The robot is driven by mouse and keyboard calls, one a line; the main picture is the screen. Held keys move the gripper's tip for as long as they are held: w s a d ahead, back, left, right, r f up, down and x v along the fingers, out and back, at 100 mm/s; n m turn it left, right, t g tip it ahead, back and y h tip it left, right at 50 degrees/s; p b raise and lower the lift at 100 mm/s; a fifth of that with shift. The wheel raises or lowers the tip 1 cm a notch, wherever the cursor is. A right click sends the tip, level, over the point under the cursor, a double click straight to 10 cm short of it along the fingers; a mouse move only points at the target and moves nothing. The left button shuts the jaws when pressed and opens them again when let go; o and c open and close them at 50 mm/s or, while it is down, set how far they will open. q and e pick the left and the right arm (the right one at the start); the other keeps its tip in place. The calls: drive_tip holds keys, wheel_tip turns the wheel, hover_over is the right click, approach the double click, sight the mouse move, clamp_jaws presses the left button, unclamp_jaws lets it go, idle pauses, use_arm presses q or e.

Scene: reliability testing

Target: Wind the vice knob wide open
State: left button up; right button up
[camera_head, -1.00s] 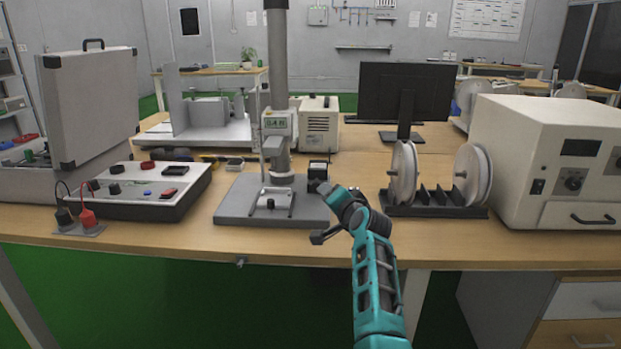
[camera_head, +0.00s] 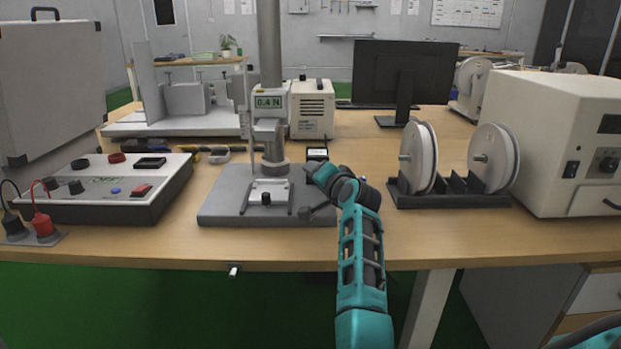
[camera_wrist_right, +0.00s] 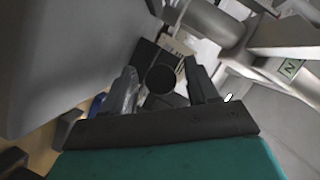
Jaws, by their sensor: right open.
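The small grey vice (camera_head: 268,190) sits on the base plate (camera_head: 222,208) of the test stand in the head view. A black knob (camera_head: 266,198) is on its near side. My right gripper (camera_head: 311,190) is open at the plate's right edge, right of the vice and apart from it in that view. In the right wrist view a round black knob-like face (camera_wrist_right: 160,77) shows between the open fingers (camera_wrist_right: 165,90). I cannot tell whether it is the vice knob or whether the fingers touch it. My left gripper is not in view.
The stand's gauge (camera_head: 270,101) shows about 0.4 N. A black box (camera_head: 316,154) stands just behind my right gripper. A spool rack (camera_head: 445,200) is to the right and a control panel (camera_head: 120,200) to the left. The table's front strip is clear.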

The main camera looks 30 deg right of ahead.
drive_tip(key=shift+w, duration=0.3)
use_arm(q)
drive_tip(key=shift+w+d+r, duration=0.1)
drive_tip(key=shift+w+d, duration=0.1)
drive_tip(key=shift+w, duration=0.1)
